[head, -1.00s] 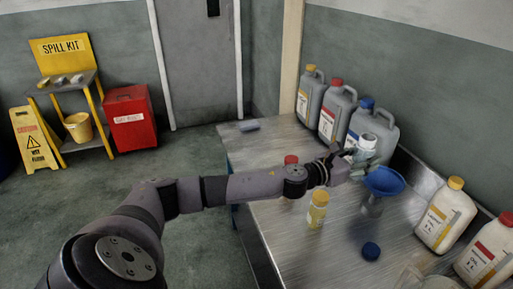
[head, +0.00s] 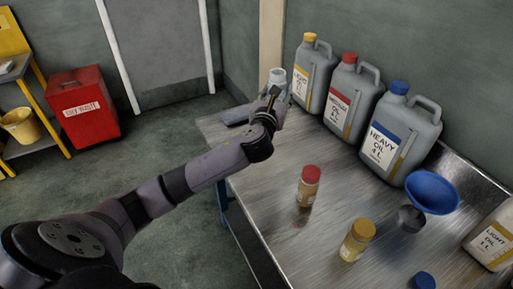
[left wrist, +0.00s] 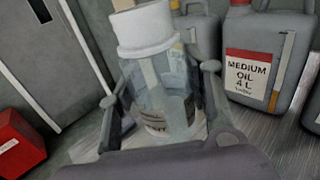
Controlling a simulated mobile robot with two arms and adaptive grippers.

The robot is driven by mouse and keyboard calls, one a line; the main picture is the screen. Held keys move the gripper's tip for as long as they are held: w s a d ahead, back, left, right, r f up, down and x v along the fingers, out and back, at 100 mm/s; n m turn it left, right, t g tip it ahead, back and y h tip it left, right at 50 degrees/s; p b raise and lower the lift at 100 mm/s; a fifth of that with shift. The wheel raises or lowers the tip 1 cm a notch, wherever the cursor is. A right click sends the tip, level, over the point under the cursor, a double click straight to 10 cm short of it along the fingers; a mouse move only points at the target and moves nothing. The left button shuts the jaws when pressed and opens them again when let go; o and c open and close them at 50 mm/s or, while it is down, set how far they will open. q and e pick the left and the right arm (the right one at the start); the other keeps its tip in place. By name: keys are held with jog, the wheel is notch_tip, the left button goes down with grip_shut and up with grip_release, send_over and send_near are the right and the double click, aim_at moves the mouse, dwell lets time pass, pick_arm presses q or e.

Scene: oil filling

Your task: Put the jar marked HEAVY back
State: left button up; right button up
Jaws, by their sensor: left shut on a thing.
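My left gripper (head: 274,98) is shut on a clear jar with a white lid (head: 277,77), above the far left end of the metal table. In the left wrist view the jar (left wrist: 160,85) is between the two fingers (left wrist: 158,100), roughly upright. Its label is mostly hidden by the gripper, and I cannot read the word on it in full. A red-capped jar (head: 308,187) and a yellow-capped jar (head: 356,241) stand on the table. My right gripper is not in view.
Light (head: 314,80), medium (head: 352,100) and heavy (head: 400,138) oil cans line the wall. A grey block (head: 236,115) lies at the far left corner.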

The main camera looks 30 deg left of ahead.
pick_arm(q)
jog(key=shift+a+f, duration=0.15)
jog(key=shift+a, duration=0.15)
notch_tip(320, 180, down, 20)
jog(key=b, duration=0.4)
jog(key=shift+r, duration=0.2)
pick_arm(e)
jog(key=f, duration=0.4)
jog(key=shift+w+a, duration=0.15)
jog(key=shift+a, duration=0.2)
pick_arm(q)
jog(key=shift+s, duration=0.1)
jog(key=shift+f, duration=0.15)
jog(key=o, duration=0.8)
jog(key=shift+f, duration=0.1)
jog(key=o, duration=0.4)
jog(key=shift+o, duration=0.4)
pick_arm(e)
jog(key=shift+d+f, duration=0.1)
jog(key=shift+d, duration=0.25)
